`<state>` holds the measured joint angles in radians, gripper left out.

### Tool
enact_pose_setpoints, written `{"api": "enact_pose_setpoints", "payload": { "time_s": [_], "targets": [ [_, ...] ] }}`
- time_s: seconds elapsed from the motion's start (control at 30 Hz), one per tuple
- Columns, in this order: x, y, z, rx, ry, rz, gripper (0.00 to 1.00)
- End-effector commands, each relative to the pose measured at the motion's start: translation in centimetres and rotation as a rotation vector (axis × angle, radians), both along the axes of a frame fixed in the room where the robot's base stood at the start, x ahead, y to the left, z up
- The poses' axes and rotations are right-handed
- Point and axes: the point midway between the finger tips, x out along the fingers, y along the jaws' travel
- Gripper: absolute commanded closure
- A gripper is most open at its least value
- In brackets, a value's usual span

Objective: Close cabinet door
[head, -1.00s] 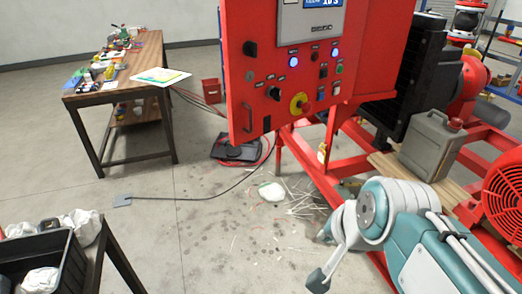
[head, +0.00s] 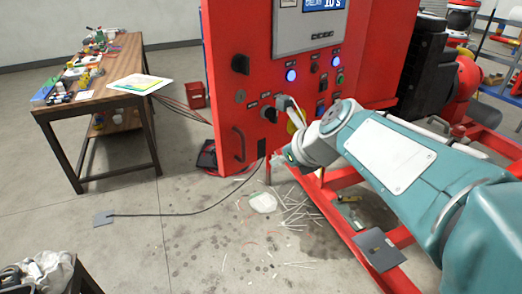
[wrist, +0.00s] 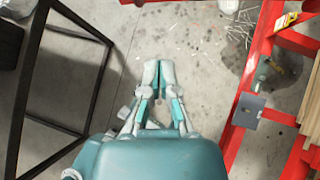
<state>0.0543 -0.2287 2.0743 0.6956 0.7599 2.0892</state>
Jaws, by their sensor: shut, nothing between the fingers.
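The red cabinet (head: 222,80) stands upright in the middle of the head view. Its red face carries a display, lit buttons and black knobs. A dark pull handle (head: 238,145) is low on its left part. I cannot tell how far the door stands open. My teal and grey arm reaches in from the right, its grey end in front of the lower control panel and hiding part of it. Contact with the panel cannot be made out. In the wrist view my gripper (wrist: 158,75) is shut and empty, with concrete floor behind it.
A wooden workbench (head: 115,75) with tools stands at the left. A cable runs over the floor to a small grey plate (head: 103,219). White sticks (head: 292,210) litter the floor below the cabinet. Red skid beams (head: 340,215) lie on the right. Floor at the left is mostly clear.

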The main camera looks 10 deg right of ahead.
Motion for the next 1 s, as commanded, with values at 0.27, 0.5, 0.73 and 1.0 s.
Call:
{"api": "enact_pose_setpoints", "payload": {
  "time_s": [0.27, 0.5, 0.73, 1.0],
  "targets": [
    [2.9, 2.2, -3.8, -0.001, 0.006, 0.004, 1.00],
    [5.7, 4.1, -6.4, -0.003, 0.002, 0.004, 1.00],
    [7.9, 5.7, -6.2, -0.003, 0.000, 0.004, 1.00],
    [8.2, 5.9, -6.2, -0.003, 0.000, 0.003, 1.00]
  ]
}}
